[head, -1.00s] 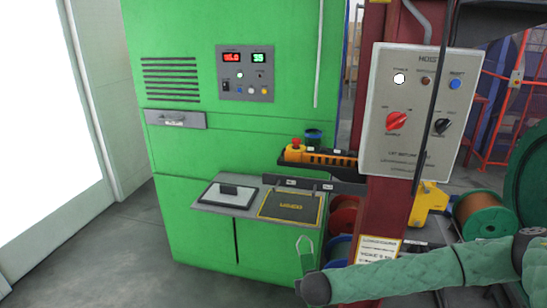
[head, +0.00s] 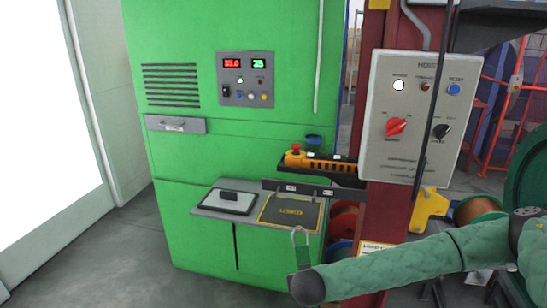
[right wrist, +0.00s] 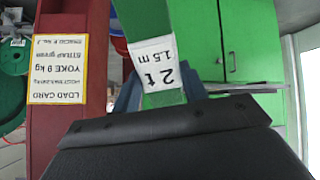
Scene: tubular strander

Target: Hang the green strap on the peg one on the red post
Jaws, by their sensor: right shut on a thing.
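The green strap (head: 303,259) stands upright above the end of my right arm in the head view, with a pale metal loop at its top. My right gripper (head: 306,280) is shut on it. In the right wrist view the strap (right wrist: 163,98) rises behind the dark gripper edge (right wrist: 165,122), with a white "2 t 1.5 m" label upside down. The red post (head: 388,212) is right of the strap, and also shows in the right wrist view (right wrist: 75,95). A dark bar (head: 310,190) with two small white labels lies left of the post; I cannot make out separate pegs. My left gripper is not in view.
A grey hoist panel (head: 413,120) is on the post. A green cabinet (head: 190,235) with a grey shelf (head: 205,208) stands behind the strap. An orange pendant (head: 318,162) lies on a dark tray beside the post. Grey floor is free at left.

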